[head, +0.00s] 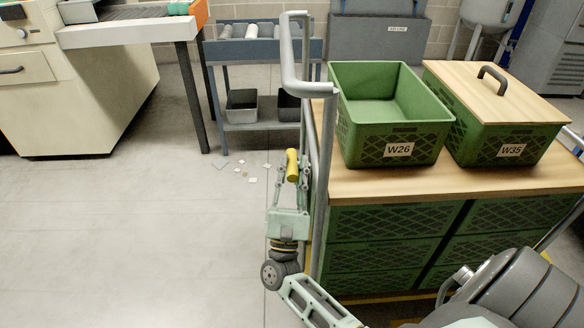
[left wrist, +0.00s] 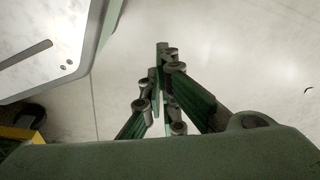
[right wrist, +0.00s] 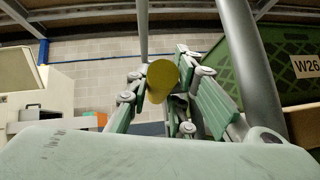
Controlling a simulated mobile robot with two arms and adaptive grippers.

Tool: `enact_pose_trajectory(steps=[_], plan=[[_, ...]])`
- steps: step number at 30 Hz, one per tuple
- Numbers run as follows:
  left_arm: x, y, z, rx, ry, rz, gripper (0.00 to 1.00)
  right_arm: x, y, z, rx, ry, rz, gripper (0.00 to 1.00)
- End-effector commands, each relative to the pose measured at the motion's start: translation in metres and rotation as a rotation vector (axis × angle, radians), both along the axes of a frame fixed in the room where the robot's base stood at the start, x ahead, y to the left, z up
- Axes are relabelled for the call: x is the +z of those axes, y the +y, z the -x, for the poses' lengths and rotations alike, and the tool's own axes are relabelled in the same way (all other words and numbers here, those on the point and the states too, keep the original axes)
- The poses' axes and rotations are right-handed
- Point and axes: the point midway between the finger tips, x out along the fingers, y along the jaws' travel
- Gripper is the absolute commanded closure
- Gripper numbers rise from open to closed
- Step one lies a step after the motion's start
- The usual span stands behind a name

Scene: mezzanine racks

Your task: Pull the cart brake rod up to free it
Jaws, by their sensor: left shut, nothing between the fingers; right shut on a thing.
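The brake rod's yellow grip (head: 292,165) stands upright beside the cart's grey handle frame (head: 326,130). My right gripper (head: 293,178) reaches it from below and is shut on it. In the right wrist view the grip's round yellow end (right wrist: 162,76) sits between the fingers of the right gripper (right wrist: 163,84). The rest of the rod is hidden by the gripper. The cart (head: 370,186) has a wooden top. My left gripper (left wrist: 163,62) is shut and empty over pale floor in the left wrist view; I do not see it in the head view.
An open green crate (head: 392,130) marked W26 and a lidded crate (head: 505,135) marked W35 stand on the cart. A blue-grey rack (head: 262,50) stands behind. Small scraps (head: 253,180) lie on the floor. The floor at left is clear.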

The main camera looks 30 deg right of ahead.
Motion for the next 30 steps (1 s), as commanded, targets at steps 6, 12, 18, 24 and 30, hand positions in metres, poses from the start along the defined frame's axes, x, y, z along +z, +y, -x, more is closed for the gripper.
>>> enact_pose_trajectory(steps=[6, 12, 18, 24, 30], plan=[[0.0, 0.0, 0.0, 0.0, 0.0, 0.0, 1.0, 0.0, 0.0, 0.0, 0.0, 0.0, 0.0, 1.0], [0.0, 0.0, 0.0, 0.0, -0.001, 0.0, 1.0, 0.0, 0.0, 0.0, 0.002, 0.001, 0.0, 1.0], [-0.006, 0.0, 0.007, -0.001, 0.006, 0.001, 1.0, 0.018, 0.0, 0.0, 0.002, -0.004, -0.001, 1.0], [-0.025, 0.002, 0.023, -0.004, 0.022, -0.001, 1.0, 0.051, 0.001, 0.0, 0.003, -0.006, -0.001, 1.0], [-0.03, 0.003, 0.025, -0.005, 0.021, -0.001, 1.0, 0.057, 0.001, 0.0, 0.003, -0.005, 0.001, 1.0]])
